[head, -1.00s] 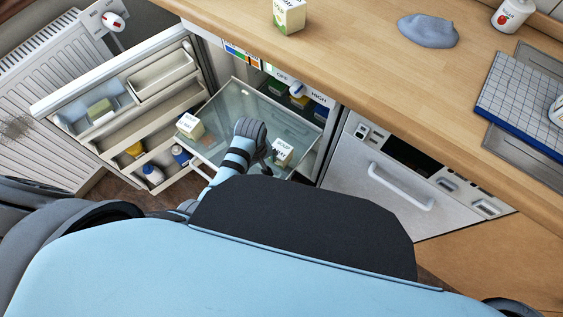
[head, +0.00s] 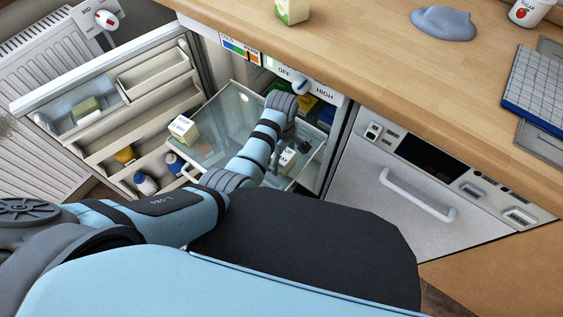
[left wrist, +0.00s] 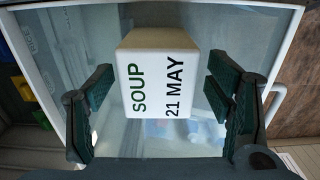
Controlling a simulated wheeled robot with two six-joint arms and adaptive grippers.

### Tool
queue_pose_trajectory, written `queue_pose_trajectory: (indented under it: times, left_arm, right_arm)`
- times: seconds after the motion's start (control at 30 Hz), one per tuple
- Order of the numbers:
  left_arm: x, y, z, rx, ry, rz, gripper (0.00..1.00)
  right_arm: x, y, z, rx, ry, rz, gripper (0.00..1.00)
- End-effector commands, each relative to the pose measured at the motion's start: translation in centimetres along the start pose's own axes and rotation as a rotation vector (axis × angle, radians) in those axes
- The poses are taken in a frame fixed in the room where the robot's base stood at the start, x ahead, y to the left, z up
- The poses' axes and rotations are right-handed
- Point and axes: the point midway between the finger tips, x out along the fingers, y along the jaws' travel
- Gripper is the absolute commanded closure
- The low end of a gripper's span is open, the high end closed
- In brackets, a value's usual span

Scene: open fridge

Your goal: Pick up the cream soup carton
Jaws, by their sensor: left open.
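The cream soup carton (left wrist: 160,85), labelled "SOUP 21 MAY", stands between the two spread fingers of my left gripper (left wrist: 158,92) in the left wrist view, with a gap on each side. In the head view the carton (head: 287,160) is in the glass drawer of the fridge, partly hidden by my left arm. My left gripper (head: 299,146) is there just beside and above it, open and empty. My right gripper is out of view.
Another cream carton (head: 184,130) stands at the left of the glass drawer (head: 215,125). The open fridge door (head: 110,105) with bottles is on the left. The wooden counter (head: 370,50) overhangs at the right, with a carton (head: 291,10) on it.

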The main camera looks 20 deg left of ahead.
Motion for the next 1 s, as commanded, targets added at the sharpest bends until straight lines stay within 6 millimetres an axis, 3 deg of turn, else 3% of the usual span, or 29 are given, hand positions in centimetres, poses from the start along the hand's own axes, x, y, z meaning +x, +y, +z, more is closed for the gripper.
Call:
queue_pose_trajectory:
  times: [0.03,0.1,0.3,0.7,0.9,1.0]
  left_arm:
    - [1.5,-0.1,0.0,0.0,-0.001,-0.003,0.27]
    - [2.2,0.0,0.0,0.0,0.0,0.0,0.27]
    - [2.0,0.0,0.1,0.0,-0.001,0.0,0.27]
    - [2.0,-0.1,0.1,0.0,-0.001,0.0,0.88]
    - [1.9,0.0,0.1,0.0,-0.001,0.0,0.88]
    - [0.7,0.0,0.1,0.0,-0.001,0.002,0.88]
  right_arm:
    - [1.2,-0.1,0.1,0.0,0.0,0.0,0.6]
    - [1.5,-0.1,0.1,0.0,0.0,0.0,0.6]
    - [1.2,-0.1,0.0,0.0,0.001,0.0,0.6]
    - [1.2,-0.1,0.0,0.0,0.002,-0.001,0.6]
    - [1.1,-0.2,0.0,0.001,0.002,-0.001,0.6]
    - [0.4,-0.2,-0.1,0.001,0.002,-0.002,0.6]
